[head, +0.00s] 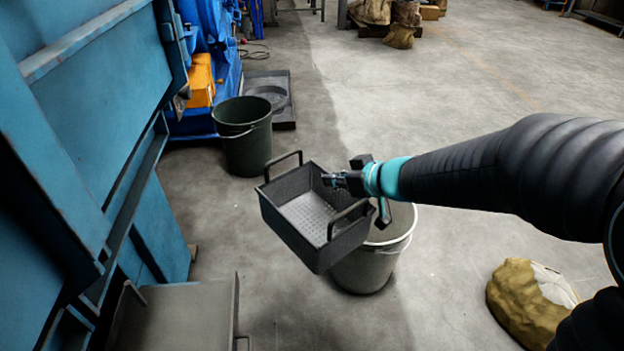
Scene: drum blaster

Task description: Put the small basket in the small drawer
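The small basket (310,238) is dark grey with a perforated bottom and two upright bar handles. It hangs tilted in the air, in front of a grey bucket. My gripper (332,180) is shut on the basket's rim at its far right side; the exact finger contact is small and partly hidden. The basket looks empty. A grey metal drawer or tray (180,318) sticks out from the blue machine at the lower left, with a handle at its right side. It is below and left of the basket, cut off by the frame's bottom edge.
The blue machine (95,110) fills the left side. A dark green bucket (245,150) stands behind the basket, and the pale grey bucket (368,268) stands below it. A yellowish sack (525,305) lies at the lower right. The floor between is clear.

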